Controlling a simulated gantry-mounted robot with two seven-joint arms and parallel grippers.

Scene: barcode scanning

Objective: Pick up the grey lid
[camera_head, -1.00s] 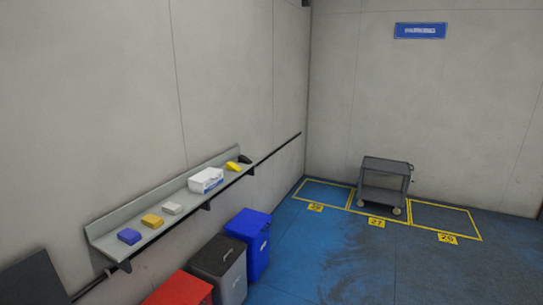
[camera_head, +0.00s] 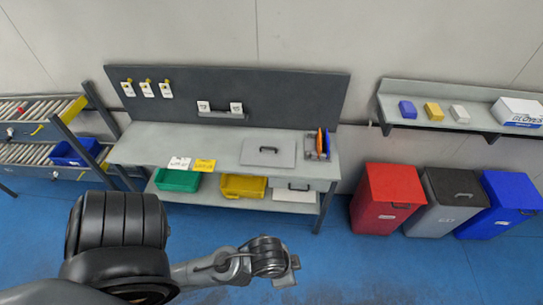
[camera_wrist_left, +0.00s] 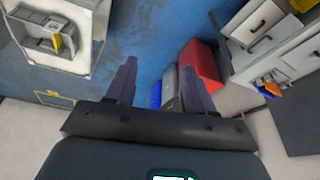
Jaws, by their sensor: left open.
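A flat grey lid (camera_head: 257,156) with a black handle lies on the right half of the workbench top (camera_head: 140,150) in the head view. My left arm comes in from the left in the foreground. Its gripper (camera_head: 291,272) is in front of the bench and well apart from the lid. In the left wrist view the gripper (camera_wrist_left: 160,68) is open, with two dark fingers spread and nothing between them. That view points past the bench, which shows at the upper right; I cannot tell the lid for certain there. My right gripper is not in view.
An organiser with orange and blue items (camera_head: 312,146) stands right of the lid. Green (camera_head: 177,181) and yellow (camera_head: 243,186) bins sit on the lower shelf. Red (camera_head: 388,195), grey (camera_head: 440,207) and blue (camera_head: 500,207) waste bins stand at right. A roller conveyor (camera_head: 38,130) is at left.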

